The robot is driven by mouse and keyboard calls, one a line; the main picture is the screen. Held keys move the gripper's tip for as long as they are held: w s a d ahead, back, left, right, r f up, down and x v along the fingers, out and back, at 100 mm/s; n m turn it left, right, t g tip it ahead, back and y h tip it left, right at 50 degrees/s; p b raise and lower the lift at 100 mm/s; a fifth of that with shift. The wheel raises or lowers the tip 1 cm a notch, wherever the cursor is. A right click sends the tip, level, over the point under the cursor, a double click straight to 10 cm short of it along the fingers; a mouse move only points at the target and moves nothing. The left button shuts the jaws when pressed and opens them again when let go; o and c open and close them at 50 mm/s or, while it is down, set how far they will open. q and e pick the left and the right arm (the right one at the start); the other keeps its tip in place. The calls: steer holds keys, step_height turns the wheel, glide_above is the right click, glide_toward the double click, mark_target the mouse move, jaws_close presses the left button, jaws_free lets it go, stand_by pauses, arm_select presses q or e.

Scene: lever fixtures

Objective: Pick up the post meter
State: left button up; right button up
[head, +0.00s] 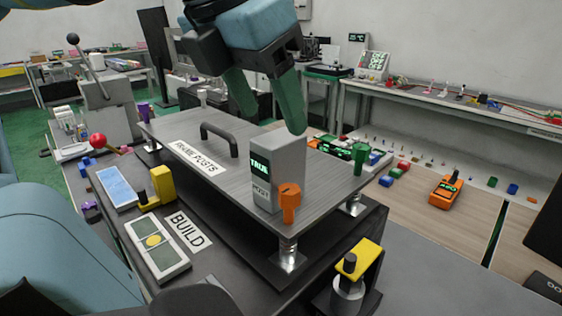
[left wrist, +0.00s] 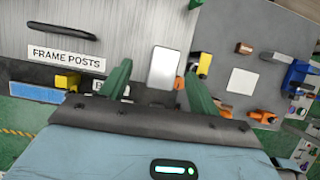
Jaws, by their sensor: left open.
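The post meter (head: 289,165) is an upright grey box with a lit "TRUE" display and a "POST" label. It stands near the front right corner of the raised grey plate (head: 215,150) marked "FRAME POSTS". My left gripper (head: 270,115) is open and empty above the meter, its green fingers pointing down; one fingertip overlaps the meter's top edge in the head view. In the left wrist view the meter's pale top (left wrist: 164,66) lies between the two spread fingers (left wrist: 158,76); I cannot tell contact. My right gripper is not in view.
An orange post (head: 289,200) stands close in front of the meter, and a green post (head: 360,158) to its right. A black handle (head: 219,138) rises from the plate. A yellow-topped clamp (head: 359,260) is at front right. An orange meter (head: 445,190) lies on the right bench.

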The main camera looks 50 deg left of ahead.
mark_target(284, 134)
arm_select(q)
steer(key=shift+x, duration=0.75)
steer(key=shift+w+d+f, duration=0.1)
steer(key=shift+f, duration=0.25)
steer(key=shift+s+d+x, duration=0.1)
steer(key=shift+d+x, duration=0.05)
steer(key=shift+x, duration=0.95)
steer(key=shift+s+d+x, duration=0.1)
steer(key=shift+x, duration=1)
jaws_close()
steer(key=shift+r, duration=0.4)
steer(key=v, duration=0.2)
steer(key=shift+w+r, duration=0.1)
steer(key=shift+r, duration=0.35)
steer(key=s+a+r+b, duration=0.1)
steer(key=s+a, duration=0.1)
steer(key=s, duration=1.3)
steer(key=shift+a, duration=0.25)
